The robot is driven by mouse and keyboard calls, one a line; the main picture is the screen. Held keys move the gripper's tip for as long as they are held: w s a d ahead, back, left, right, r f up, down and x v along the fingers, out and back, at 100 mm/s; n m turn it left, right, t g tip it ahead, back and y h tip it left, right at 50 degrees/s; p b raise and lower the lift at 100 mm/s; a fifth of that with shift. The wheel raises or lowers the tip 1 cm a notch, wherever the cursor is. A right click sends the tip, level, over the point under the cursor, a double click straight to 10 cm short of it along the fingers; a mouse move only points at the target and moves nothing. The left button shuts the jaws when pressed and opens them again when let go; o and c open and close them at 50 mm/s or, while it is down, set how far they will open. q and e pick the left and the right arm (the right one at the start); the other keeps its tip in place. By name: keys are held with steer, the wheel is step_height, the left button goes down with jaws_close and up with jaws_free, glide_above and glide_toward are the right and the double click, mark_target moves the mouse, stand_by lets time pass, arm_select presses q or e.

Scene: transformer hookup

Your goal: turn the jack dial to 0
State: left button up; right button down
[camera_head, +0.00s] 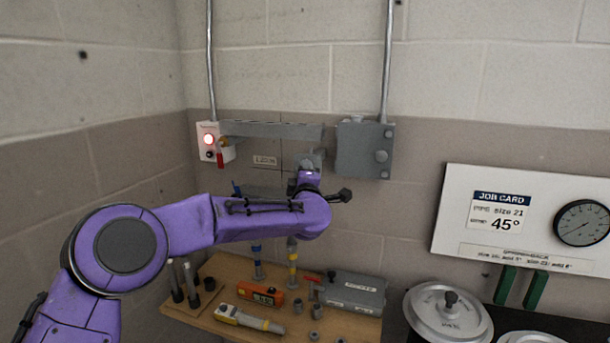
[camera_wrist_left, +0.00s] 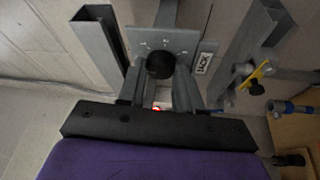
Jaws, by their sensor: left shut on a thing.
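The jack dial (camera_wrist_left: 160,65) is a round black knob on a grey plate (camera_wrist_left: 184,42) with small white marks; a white JACK label (camera_wrist_left: 205,63) is beside it. The marks are too small to read, and I cannot tell which one the dial points to. My left gripper (camera_wrist_left: 161,78) has its two grey fingers on either side of the dial and is shut on it. In the head view my purple left arm reaches to the wall, and its hand hides the dial; part of the grey plate (camera_head: 311,158) shows above it. My right gripper is in neither view.
A switch box with a lit red lamp (camera_head: 208,140) and a grey box (camera_head: 364,150) are on the wall nearby. Below is a wooden bench (camera_head: 215,323) with tools, an orange meter (camera_head: 261,295) and a grey case (camera_head: 350,292). A job card board (camera_head: 455,240) is at right.

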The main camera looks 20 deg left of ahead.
arm_select(q)
steer(key=o, duration=1)
steer(key=shift+o, duration=0.2)
steer(key=b+v, duration=0.5)
steer(key=v, duration=0.5)
steer(key=shift+s, duration=0.25)
steer(key=shift+d, duration=0.1)
